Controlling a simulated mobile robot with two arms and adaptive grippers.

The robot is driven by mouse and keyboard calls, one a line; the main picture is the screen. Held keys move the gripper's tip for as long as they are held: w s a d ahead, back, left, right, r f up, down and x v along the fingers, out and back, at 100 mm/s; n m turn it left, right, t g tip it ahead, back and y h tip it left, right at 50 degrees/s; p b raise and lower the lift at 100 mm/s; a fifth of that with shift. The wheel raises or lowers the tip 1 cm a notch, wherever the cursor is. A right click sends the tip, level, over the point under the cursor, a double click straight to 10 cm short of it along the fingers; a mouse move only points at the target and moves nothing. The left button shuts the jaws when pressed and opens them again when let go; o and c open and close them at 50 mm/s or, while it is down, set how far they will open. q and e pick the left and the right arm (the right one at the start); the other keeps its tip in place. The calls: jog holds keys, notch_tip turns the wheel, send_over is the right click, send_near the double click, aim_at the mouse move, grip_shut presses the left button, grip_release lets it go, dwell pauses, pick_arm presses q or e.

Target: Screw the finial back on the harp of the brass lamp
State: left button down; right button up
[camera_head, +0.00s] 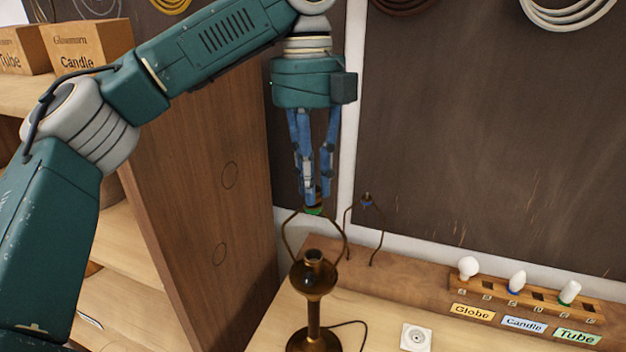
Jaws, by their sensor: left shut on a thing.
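The brass lamp (314,284) stands upright on the bench, with an open socket at its top and a dark cord at its base. Its harp (345,243) is a thin bent wire loop rising around and above the socket. My left gripper (312,198) points straight down over the top of the harp, its blue fingers closed on a small finial with a green band (314,211). The finial is at the harp's top; whether it is threaded on cannot be told, as the fingertips cover most of it. My right gripper is out of view.
A second wire harp (381,240) with a blue-marked top stands behind the lamp. At right, a wooden rack (540,299) holds several bulbs above Globe, Candle and Tube labels. A white socket plate (416,338) lies in front. A wooden cabinet side (200,190) rises close on the left.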

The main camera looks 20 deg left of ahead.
pick_arm(q)
jog(key=shift+f, duration=0.1)
jog(key=m, duration=0.4)
jog(key=shift+m+y, duration=0.3)
jog(key=shift+m, duration=1.8)
jog(key=c, duration=1.5)
grip_release()
jog(key=shift+c, duration=0.2)
